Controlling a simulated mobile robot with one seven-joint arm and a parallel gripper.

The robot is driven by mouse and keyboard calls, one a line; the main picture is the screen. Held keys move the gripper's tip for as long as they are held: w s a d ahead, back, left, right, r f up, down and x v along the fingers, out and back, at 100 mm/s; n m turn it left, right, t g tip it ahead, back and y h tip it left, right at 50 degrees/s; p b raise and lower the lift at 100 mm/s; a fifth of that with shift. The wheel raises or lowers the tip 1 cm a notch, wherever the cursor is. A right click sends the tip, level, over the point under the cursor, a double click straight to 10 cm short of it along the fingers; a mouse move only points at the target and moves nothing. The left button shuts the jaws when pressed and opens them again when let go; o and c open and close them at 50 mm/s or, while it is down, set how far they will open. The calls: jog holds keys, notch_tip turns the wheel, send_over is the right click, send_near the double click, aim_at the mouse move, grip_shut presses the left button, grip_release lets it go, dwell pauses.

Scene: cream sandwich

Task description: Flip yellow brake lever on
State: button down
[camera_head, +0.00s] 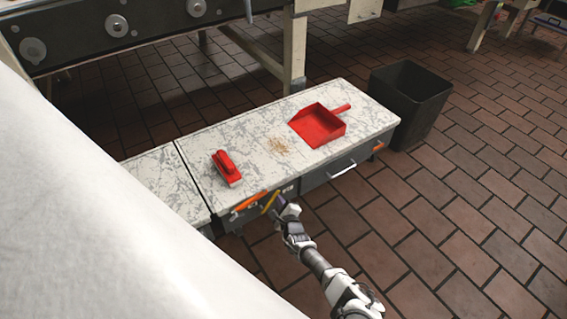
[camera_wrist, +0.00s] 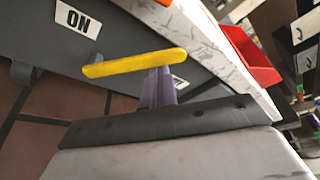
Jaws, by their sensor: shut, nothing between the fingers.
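The yellow brake lever (camera_head: 269,203) is on the grey front side of the bench unit, below the worn white top. In the wrist view, the yellow lever (camera_wrist: 135,64) crosses the picture as a slim, slightly tilted bar. A white "ON" label (camera_wrist: 78,18) is on the grey panel at upper left; a second label (camera_wrist: 180,82) is partly hidden. My gripper (camera_head: 280,202) is beside the lever at the front of the unit. Its purple fingers (camera_wrist: 154,88) are shut and empty, right at the lever; I cannot tell whether they touch it.
A red brush (camera_head: 227,168) and a red dustpan (camera_head: 317,126) lie on the bench top (camera_head: 245,132). An orange lever (camera_head: 249,203) is just left of the yellow one. A drawer handle (camera_head: 343,168) sticks out to the right. A black bin (camera_head: 408,100) stands beyond. Tiled floor in front is free.

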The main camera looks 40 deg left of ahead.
jog(key=shift+s+a+r+n+p, duration=0.2)
jog(key=shift+s+r+n+p, duration=0.1)
jog(key=shift+s+r+p, duration=0.25)
jog(key=shift+w+f, duration=0.15)
dwell(0.4)
